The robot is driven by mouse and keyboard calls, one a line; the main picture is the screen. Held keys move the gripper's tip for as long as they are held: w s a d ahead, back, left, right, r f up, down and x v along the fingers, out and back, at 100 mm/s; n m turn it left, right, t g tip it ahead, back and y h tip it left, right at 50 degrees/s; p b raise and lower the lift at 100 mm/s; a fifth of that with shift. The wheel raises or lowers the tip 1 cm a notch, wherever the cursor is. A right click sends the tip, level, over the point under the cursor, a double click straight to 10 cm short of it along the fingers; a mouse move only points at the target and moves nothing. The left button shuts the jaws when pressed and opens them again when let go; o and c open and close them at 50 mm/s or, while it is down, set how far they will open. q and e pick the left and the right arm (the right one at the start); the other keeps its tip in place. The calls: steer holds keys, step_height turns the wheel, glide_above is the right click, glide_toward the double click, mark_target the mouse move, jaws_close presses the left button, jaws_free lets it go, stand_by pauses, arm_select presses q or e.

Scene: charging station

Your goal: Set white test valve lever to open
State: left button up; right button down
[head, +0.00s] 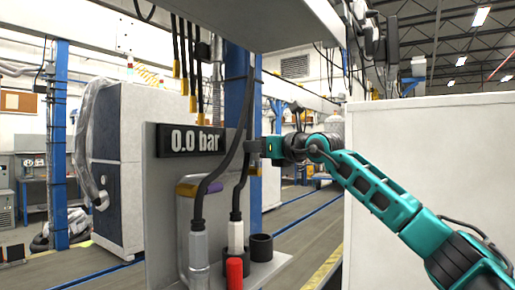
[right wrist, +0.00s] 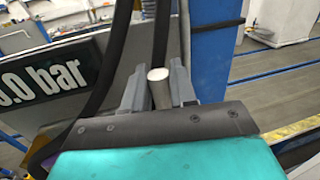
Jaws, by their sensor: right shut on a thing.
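My right gripper (head: 256,146) reaches in from the right to the grey panel (head: 165,215), just right of the pressure display (head: 190,140), which reads 0.0 bar. In the right wrist view its two grey fingers (right wrist: 158,90) are shut on a short cylinder with a pale round top, the white test valve lever (right wrist: 158,76). The lever's base and the valve body are hidden by the gripper, so I cannot tell its setting. In the head view the fingertips are partly behind a black hose and the lever does not show clearly. My left gripper is not in view.
Black hoses (head: 247,100) hang in front of the panel, close to the gripper. Below are a grey connector (head: 198,250), a white connector (head: 236,234), a red part (head: 234,272) and a black socket (head: 261,247). A blue post (head: 237,85) stands behind. A white cabinet (head: 430,150) is at right.

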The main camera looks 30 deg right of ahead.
steer(key=s+a+f+n+t+y+b, duration=0.1)
steer(key=a+f+n+y+b, duration=0.3)
steer(key=n, duration=1.5)
steer(key=shift+s+a+f+n+b, duration=0.45)
steer(key=shift+s+a+f, duration=0.3)
steer(key=shift+f, duration=0.45)
steer(key=shift+w+a+f, duration=0.1)
steer(key=c, duration=1)
jaws_free()
steer(key=shift+c, duration=0.2)
